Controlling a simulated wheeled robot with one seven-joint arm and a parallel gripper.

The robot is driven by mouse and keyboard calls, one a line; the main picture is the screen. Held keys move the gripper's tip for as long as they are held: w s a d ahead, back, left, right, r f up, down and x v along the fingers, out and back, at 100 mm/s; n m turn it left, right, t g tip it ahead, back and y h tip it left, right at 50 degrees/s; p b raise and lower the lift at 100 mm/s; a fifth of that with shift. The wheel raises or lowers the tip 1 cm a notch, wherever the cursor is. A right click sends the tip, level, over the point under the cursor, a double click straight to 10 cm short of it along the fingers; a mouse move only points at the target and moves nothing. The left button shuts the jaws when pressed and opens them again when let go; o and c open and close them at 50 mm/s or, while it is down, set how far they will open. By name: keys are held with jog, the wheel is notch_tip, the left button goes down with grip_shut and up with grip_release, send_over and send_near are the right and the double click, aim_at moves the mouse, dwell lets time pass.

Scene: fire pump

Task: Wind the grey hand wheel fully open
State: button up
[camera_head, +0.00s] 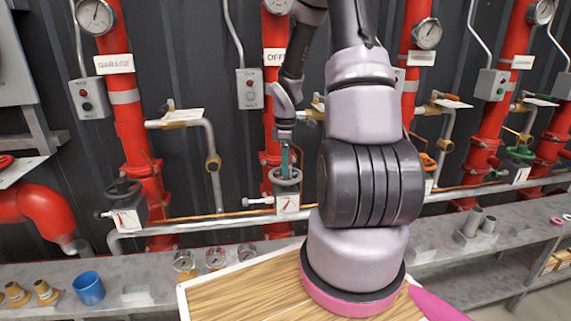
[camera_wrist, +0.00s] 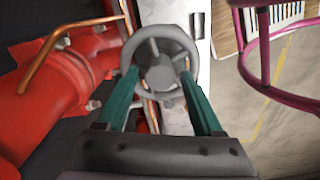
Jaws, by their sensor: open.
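The grey hand wheel (camera_head: 285,176) sits on a valve box at the foot of the red pipe labelled "OFF…", in the middle of the head view. In the wrist view the grey wheel (camera_wrist: 160,68) shows large, with its spokes and round hub. My gripper (camera_head: 284,160) is at the wheel from above. In the wrist view its two green fingers (camera_wrist: 158,90) stand apart, one at the left and one at the right side of the rim. Whether the fingers touch the rim cannot be told.
A black hand wheel (camera_head: 123,192) is at left, and a green hand wheel (camera_head: 519,152) is at right. Red pipes and grey conduits run close around the wheel. A grey shelf (camera_head: 140,268) below holds a blue cup (camera_head: 89,288) and several gauges. A pink ring frame (camera_wrist: 262,50) stands at right.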

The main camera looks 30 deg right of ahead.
grip_shut()
jog(key=n, duration=0.6)
jog(key=shift+n, duration=1.1)
jog(key=n, duration=0.8)
